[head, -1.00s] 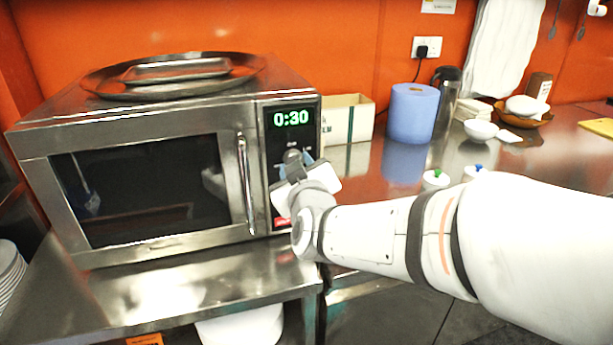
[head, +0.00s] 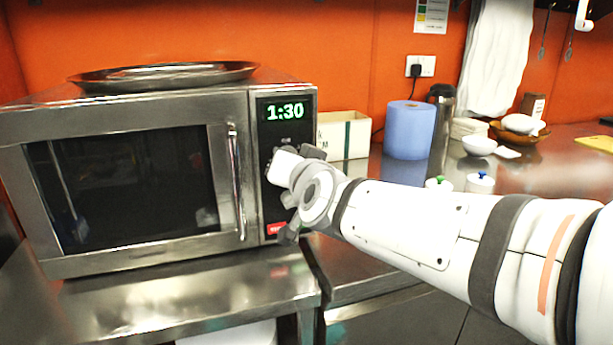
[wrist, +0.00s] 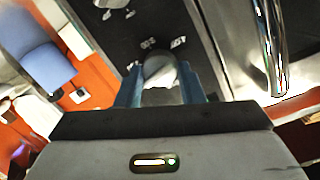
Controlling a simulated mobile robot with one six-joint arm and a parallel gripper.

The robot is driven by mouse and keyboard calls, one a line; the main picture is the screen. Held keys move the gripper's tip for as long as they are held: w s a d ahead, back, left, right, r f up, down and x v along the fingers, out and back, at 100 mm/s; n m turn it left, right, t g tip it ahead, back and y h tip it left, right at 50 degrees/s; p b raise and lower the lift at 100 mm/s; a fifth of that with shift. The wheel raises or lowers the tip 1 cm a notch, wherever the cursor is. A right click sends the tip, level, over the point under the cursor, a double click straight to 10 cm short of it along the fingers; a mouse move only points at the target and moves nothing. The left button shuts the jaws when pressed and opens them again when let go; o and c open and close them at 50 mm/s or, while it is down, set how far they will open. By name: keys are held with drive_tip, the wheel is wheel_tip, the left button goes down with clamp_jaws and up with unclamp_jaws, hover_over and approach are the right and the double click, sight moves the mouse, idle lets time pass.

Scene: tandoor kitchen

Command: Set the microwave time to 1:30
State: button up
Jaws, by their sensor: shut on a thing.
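The steel microwave (head: 150,260) stands on a steel counter with its door shut. Its green display (head: 285,111) reads 1:30 in the head view. My gripper (head: 284,166) is at the control panel below the display, and the wrist hides its fingertips there. In the wrist view, the blue fingers of my gripper (wrist: 160,84) are closed on both sides of a round grey dial (wrist: 160,66) on the black panel. A second dial (wrist: 112,5) shows at that view's top edge. A red button (head: 276,228) is low on the panel, partly covered by my gripper.
The vertical door handle (head: 236,180) is close left of my gripper. A metal tray (head: 165,77) lies on the microwave. A cream box (head: 342,137), a blue paper roll (head: 408,130) and a dark flask (head: 440,105) stand to the right.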

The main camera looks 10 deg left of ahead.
drive_tip(key=shift+w+d+r+m+b, duration=0.1)
drive_tip(key=shift+r+m+b, duration=0.15)
drive_tip(key=shift+m+b, duration=0.5)
drive_tip(key=shift+r, duration=0.1)
drive_tip(key=o, duration=0.7)
drive_tip(key=shift+o, duration=1.4)
drive_tip(key=shift+f, duration=0.2)
